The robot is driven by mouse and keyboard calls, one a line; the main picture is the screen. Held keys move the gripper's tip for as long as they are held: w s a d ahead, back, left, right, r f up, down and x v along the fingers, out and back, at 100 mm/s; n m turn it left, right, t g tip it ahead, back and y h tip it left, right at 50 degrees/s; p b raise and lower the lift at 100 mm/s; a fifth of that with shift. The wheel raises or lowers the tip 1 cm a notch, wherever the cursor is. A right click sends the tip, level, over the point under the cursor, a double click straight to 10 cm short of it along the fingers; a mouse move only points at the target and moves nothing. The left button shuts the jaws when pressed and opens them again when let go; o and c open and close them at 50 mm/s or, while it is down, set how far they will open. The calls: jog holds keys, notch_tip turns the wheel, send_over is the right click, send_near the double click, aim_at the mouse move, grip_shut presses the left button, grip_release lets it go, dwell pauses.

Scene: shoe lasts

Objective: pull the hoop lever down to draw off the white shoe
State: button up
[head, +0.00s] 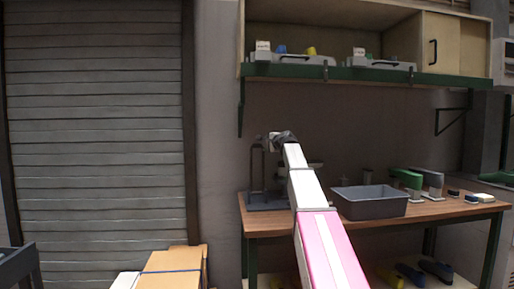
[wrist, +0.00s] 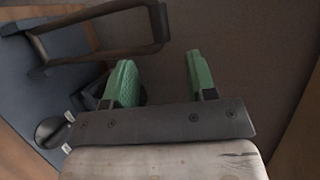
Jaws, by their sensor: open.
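The hoop lever, a dark bar bent into a frame, stands over a blue-grey base (head: 268,206) at the left end of the bench in the head view. In the wrist view the hoop lever (wrist: 95,55) fills the upper left, and its end bar lies just beyond the fingertips. My gripper (wrist: 161,75) is open with green finger pads, and nothing shows between them. In the head view my gripper (head: 273,142) is small and close to the top of the stand. I cannot make out the white shoe; my arm hides part of the stand.
A grey bin (head: 370,203) stands on the wooden bench (head: 440,211) right of my arm. Green and grey shapes (head: 408,179) stand further right. A shelf (head: 340,74) with trays hangs above. Cardboard boxes (head: 172,262) sit at the lower left, before a shutter.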

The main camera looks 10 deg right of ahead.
aim_at(259, 146)
jog(key=x, duration=1)
jog(key=shift+f, duration=0.1)
grip_shut()
